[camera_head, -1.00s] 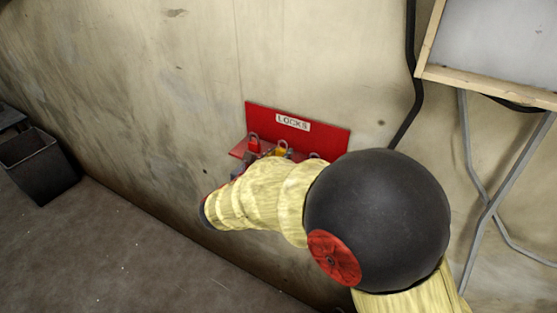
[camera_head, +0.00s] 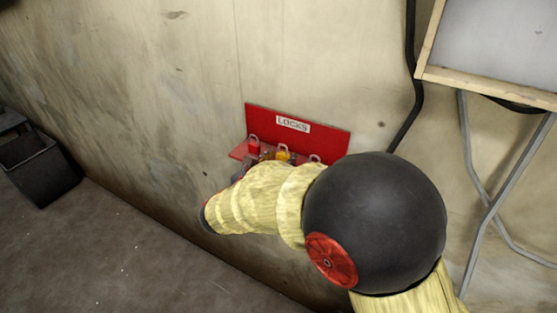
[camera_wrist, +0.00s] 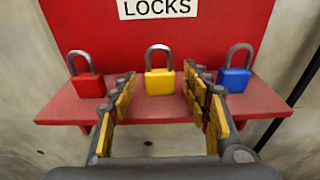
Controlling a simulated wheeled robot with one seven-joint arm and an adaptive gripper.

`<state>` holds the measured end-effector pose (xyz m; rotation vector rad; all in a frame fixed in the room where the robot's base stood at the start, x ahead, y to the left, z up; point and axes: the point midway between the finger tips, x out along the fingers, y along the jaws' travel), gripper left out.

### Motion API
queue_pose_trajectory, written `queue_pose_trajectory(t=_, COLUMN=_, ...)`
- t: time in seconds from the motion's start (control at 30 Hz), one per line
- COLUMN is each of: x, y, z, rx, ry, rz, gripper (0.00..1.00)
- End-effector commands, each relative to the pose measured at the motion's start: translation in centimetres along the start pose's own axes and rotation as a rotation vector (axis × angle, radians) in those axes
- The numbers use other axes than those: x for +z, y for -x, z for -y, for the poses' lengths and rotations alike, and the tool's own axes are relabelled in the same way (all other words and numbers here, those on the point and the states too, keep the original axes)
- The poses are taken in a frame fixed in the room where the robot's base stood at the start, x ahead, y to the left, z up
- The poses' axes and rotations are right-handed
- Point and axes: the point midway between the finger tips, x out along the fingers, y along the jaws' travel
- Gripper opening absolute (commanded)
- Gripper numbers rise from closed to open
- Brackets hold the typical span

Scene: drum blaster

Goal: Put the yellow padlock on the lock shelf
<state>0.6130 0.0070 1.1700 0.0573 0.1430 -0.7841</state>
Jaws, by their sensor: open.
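The yellow padlock (camera_wrist: 160,82) stands upright on the red lock shelf (camera_wrist: 60,108), in the middle, with its shackle up. It also shows in the head view (camera_head: 282,153), just beyond my arm. My gripper (camera_wrist: 162,92) is open in the wrist view. Its two fingers reach over the front of the shelf, one on each side of the yellow padlock, with a visible gap on both sides. Nothing is held between the fingers. In the head view my arm hides most of the gripper and part of the shelf.
A red padlock (camera_wrist: 86,84) stands left of my fingers and a blue padlock (camera_wrist: 235,79) stands right, close to the right finger. A red back panel labelled LOCKS (camera_head: 330,138) rises behind on the wall. A black bin (camera_head: 40,165) stands far left on the floor.

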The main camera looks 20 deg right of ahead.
Motion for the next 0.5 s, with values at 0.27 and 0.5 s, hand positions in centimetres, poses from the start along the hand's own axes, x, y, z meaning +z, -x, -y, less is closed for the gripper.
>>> queue_pose_trajectory(t=0.27, x=0.5, y=1.4, z=-0.1, rx=0.003, ry=0.001, rz=-0.001, gripper=0.48)
queue_pose_trajectory(t=0.5, x=0.6, y=6.3, z=-0.1, rx=0.006, ry=0.001, rz=0.0, gripper=0.48)
